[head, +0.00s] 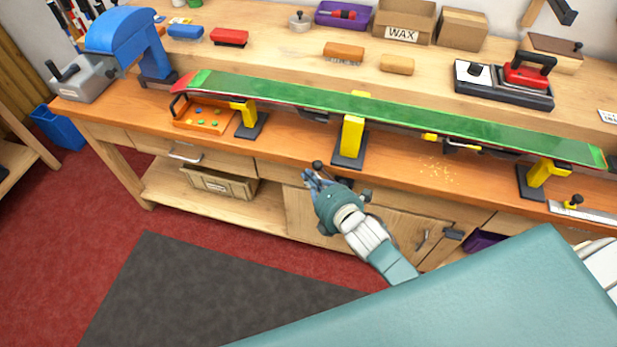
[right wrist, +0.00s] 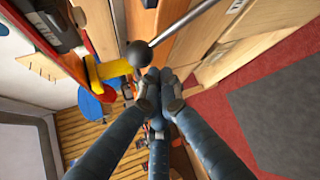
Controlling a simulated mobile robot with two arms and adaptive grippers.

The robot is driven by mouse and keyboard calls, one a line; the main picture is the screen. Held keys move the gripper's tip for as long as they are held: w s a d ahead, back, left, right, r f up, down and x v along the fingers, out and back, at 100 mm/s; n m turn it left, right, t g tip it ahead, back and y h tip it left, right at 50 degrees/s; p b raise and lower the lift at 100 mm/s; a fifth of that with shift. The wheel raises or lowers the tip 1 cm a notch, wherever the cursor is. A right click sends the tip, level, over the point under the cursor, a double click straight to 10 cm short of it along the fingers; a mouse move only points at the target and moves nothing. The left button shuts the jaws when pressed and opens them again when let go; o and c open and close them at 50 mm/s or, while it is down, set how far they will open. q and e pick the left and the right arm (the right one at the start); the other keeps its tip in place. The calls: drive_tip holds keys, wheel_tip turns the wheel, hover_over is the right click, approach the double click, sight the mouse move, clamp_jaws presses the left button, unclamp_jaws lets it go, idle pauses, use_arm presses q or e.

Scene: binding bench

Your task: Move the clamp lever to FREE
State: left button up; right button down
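The clamp lever shows in the right wrist view as a black ball knob (right wrist: 139,54) on a thin metal rod (right wrist: 185,22) that runs to the upper right. In the head view its dark knob (head: 317,165) sits at the bench's front edge, below the middle yellow clamp (head: 352,136). My right gripper (head: 311,178) is just below the knob. In the right wrist view its fingertips (right wrist: 163,82) are together beside the knob, with nothing seen between them. I cannot tell whether they touch it. No FREE mark is readable. My left gripper is not in view.
A green ski-like board (head: 400,118) lies along the yellow supports. An orange parts tray (head: 203,127) is at the left, and a blue-armed machine (head: 130,35) stands behind it. Drawers and a cupboard door (head: 305,215) are under the bench. The floor (head: 200,290) in front is clear.

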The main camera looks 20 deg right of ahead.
drive_tip(key=shift+s+d+r+b, duration=0.25)
drive_tip(key=shift+d+b, duration=0.1)
drive_tip(key=shift+d+r+m+t, duration=0.2)
drive_tip(key=shift+m+t, duration=0.1)
drive_tip(key=shift+t, duration=0.1)
drive_tip(key=s+d+m+t+y+b, duration=0.1)
drive_tip(key=s+d+m+t+b, duration=0.3)
drive_tip(key=s+d+b, duration=0.3)
drive_tip(key=shift+s+d+t+y+b, duration=0.3)
drive_tip(key=shift+s+d+y+b, duration=0.15)
drive_tip(key=shift+d, duration=1.85)
drive_tip(key=shift+r, duration=0.1)
